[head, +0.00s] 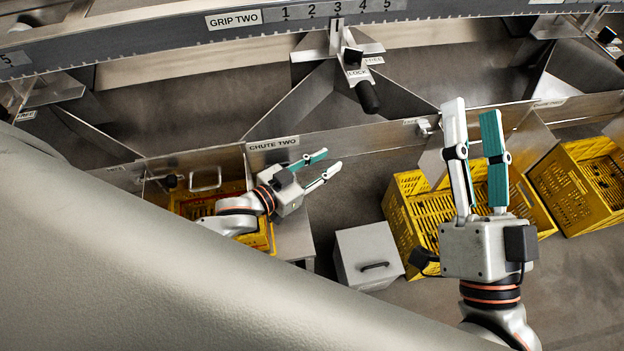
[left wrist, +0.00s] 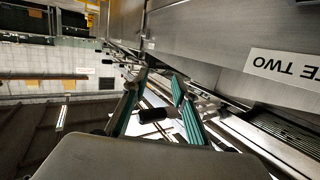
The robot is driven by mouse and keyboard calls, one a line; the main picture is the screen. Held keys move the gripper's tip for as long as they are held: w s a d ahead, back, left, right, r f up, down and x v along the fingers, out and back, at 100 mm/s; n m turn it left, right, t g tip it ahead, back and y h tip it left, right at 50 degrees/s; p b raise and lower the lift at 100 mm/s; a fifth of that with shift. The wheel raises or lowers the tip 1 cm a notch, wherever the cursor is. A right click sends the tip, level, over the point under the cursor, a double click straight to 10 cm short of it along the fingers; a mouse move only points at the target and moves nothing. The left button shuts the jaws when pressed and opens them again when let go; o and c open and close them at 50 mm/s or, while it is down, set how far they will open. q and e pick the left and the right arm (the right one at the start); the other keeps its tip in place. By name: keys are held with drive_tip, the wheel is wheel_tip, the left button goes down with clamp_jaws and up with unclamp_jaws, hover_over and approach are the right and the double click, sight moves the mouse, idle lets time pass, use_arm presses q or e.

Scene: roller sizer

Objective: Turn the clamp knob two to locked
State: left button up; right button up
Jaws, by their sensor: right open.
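The clamp knob two (head: 367,97) is a black grip hanging below the scale bar, beside a LOCK label (head: 358,73) and a FREE label (head: 374,60). Its exact setting is hard to tell. My left gripper (head: 331,160) is open and empty, below and left of the knob, clear of it, in front of the CHUTE TWO panel. In the left wrist view its teal fingers (left wrist: 155,88) stand apart, with a dark object (left wrist: 152,115) between them in the picture that I cannot identify. My right gripper (head: 472,108) is open, fingers up, to the right of the knob and apart from it.
The GRIP TWO scale bar (head: 234,20) crosses the top. The metal CHUTE TWO panel (head: 274,145) runs below the knob. Yellow crates (head: 405,190) stand behind my right gripper and at the far right (head: 575,190). A grey box (head: 368,250) with a black handle sits between the arms.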

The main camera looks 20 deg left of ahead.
use_arm(q)
drive_tip(key=shift+n+g+y, duration=0.3)
drive_tip(key=shift+g+y, duration=0.1)
drive_tip(key=shift+y, duration=0.5)
drive_tip(key=shift+s+a+f+p, duration=0.15)
drive_tip(key=shift+s+a+f, duration=0.1)
drive_tip(key=shift+s+f, duration=0.45)
drive_tip(key=shift+s+a+f+p, duration=0.1)
drive_tip(key=shift+s+a+f, duration=0.15)
drive_tip(key=shift+s+f, duration=0.4)
drive_tip(key=shift+s+a+f+p, duration=0.2)
drive_tip(key=shift+s+f, duration=0.3)
drive_tip(key=shift+s, duration=0.35)
use_arm(e)
drive_tip(key=shift+w+r, duration=0.2)
drive_tip(key=shift+r, duration=0.65)
